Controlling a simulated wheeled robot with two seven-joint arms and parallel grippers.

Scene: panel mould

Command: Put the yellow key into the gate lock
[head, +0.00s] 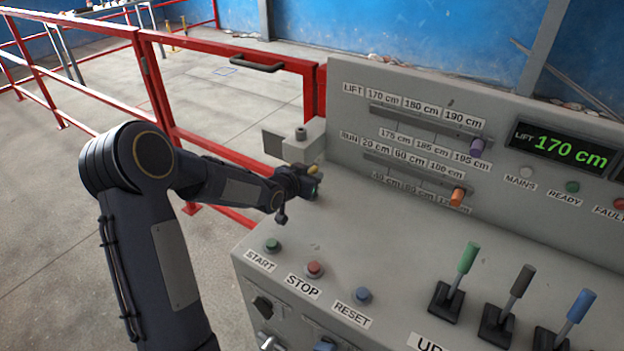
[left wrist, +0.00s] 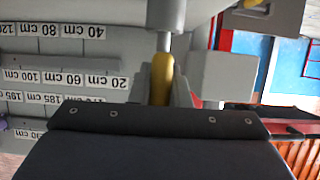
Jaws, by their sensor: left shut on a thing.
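The yellow key (left wrist: 162,78) is upright in the left wrist view, between the fingers of my left gripper (head: 308,183), which is shut on it. A metal shank runs from the key's yellow part toward a grey body at the top of that view. I cannot tell whether the shank enters it. In the head view a little yellow of the key (head: 313,169) shows at the gripper. A grey box with a short post, seemingly the gate lock (head: 304,147), stands just behind the gripper, beside the red gate (head: 235,75). My right gripper is not in view.
The grey control panel (head: 350,215) stands to the right, with START, STOP and RESET buttons, slider rows and several levers (head: 460,268). Its display (head: 565,149) reads LIFT 170 cm. Red railings (head: 75,95) and open floor lie to the left.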

